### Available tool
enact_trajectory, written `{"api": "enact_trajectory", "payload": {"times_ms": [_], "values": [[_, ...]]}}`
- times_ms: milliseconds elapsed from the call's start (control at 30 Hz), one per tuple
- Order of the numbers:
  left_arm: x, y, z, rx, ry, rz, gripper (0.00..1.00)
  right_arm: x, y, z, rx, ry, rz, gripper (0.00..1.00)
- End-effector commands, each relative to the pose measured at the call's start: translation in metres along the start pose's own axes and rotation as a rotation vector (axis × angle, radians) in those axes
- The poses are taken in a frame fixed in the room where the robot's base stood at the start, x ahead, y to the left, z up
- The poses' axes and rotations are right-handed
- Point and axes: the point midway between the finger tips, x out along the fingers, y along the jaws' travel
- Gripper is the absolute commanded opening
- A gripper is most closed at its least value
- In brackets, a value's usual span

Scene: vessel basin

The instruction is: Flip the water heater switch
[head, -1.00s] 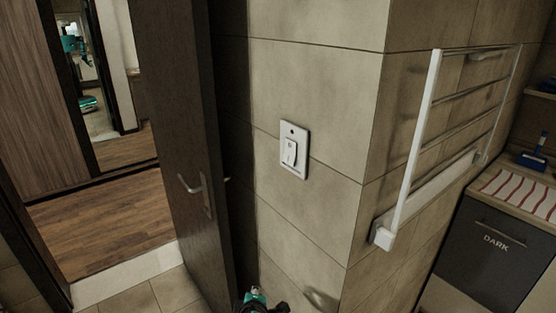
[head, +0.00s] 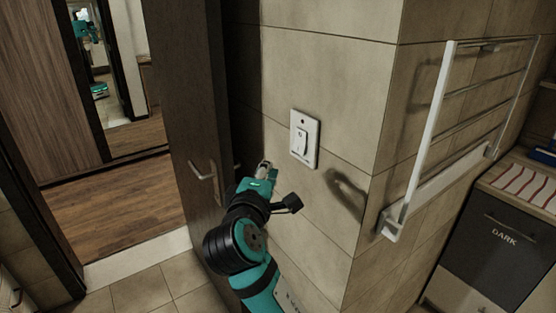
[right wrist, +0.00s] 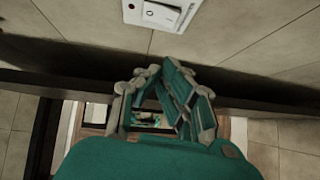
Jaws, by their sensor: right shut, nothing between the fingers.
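The water heater switch (head: 301,141) is a white rocker on a white wall plate with a small dark dot above the rocker, fixed to the tiled wall. It also shows at the top of the right wrist view (right wrist: 162,12), partly cut off there. My right gripper (head: 265,166) is below and left of the plate, apart from it, with its fingers shut and empty. In the right wrist view the fingers (right wrist: 160,72) point up toward the wall below the switch. My left gripper is not in view.
A dark door (head: 190,120) with a metal handle (head: 203,172) stands open close left of my right arm. A white towel rack (head: 420,140) is on the wall around the corner to the right.

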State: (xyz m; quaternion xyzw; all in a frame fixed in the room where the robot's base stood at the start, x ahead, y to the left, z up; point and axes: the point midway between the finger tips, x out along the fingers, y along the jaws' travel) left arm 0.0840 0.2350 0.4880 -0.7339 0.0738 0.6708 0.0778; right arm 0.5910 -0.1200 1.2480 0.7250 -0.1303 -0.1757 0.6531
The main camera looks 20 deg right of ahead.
Motion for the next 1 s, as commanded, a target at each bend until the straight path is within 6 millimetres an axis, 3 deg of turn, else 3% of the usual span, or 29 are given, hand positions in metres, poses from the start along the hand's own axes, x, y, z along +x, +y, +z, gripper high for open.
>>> {"api": "enact_trajectory", "payload": {"times_ms": [467, 500, 733, 1000], "values": [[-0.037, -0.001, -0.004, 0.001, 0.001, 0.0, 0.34, 0.096, 0.004, 0.001, -0.002, -0.003, -0.001, 0.0], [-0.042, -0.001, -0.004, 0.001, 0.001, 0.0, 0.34, 0.1, 0.004, 0.008, -0.004, -0.005, -0.002, 0.0], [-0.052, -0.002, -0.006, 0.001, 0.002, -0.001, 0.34, 0.117, 0.002, 0.026, -0.001, -0.002, -0.001, 0.0], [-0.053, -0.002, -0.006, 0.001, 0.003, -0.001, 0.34, 0.12, -0.001, 0.029, 0.001, -0.001, -0.002, 0.0]]}}
